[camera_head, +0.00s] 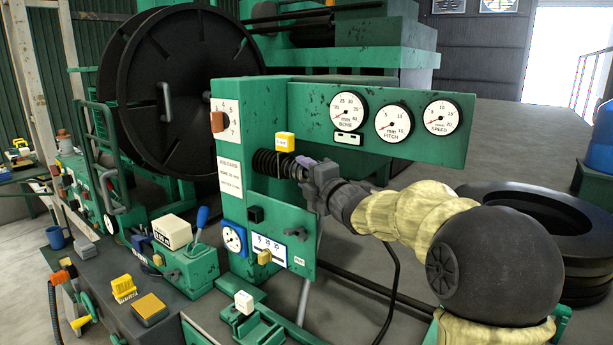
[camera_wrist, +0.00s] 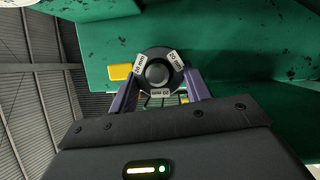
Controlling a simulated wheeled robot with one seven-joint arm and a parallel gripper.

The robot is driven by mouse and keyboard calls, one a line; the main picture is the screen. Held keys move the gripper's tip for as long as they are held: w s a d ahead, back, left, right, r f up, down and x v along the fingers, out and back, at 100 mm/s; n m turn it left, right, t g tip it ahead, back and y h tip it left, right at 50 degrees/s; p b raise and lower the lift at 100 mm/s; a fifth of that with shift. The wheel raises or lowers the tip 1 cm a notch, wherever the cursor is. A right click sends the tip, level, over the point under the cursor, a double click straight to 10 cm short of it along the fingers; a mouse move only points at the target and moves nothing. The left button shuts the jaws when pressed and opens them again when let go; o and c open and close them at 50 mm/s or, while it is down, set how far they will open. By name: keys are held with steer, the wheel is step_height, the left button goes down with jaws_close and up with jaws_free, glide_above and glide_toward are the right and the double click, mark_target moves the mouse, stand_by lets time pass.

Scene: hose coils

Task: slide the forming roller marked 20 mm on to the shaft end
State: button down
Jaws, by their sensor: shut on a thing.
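The forming roller (camera_wrist: 156,73) is a dark round piece with white "20 mm" labels around its face and a dark round centre. My gripper (camera_wrist: 161,84) has its two purple fingers shut on it, one on each side. In the head view my gripper (camera_head: 302,168) is at the right end of a black ribbed coil (camera_head: 270,163) in front of the green machine. The roller is mostly hidden by the gripper there. The shaft end is not clearly visible; I cannot tell whether the roller is around it or only in front of it.
A green panel with dials (camera_head: 394,122) stands just above and behind my gripper. A yellow-topped block (camera_head: 285,141) is close above the coil. A lower panel with a blue gauge (camera_head: 233,239) is below. Black tyre-like rings (camera_head: 535,220) lie at right.

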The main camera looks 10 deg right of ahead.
steer(key=shift+w+a+b, duration=0.3)
steer(key=shift+w+a, duration=0.2)
stand_by(0.4)
steer(key=shift+a+r, duration=0.1)
steer(key=shift+r, duration=0.05)
stand_by(0.4)
steer(key=c, duration=1.1)
jaws_free()
steer(key=o, duration=0.9)
steer(key=shift+w+f, duration=0.1)
steer(key=shift+f, duration=0.1)
steer(key=shift+c, duration=0.2)
steer(key=shift+b+v, duration=0.8)
steer(key=shift+v, duration=1.5)
steer(key=shift+s+d+f, duration=0.1)
steer(key=shift+s+d, duration=0.15)
steer(key=b+v, duration=0.2)
steer(key=v, duration=1.4)
steer(key=shift+s, duration=0.35)
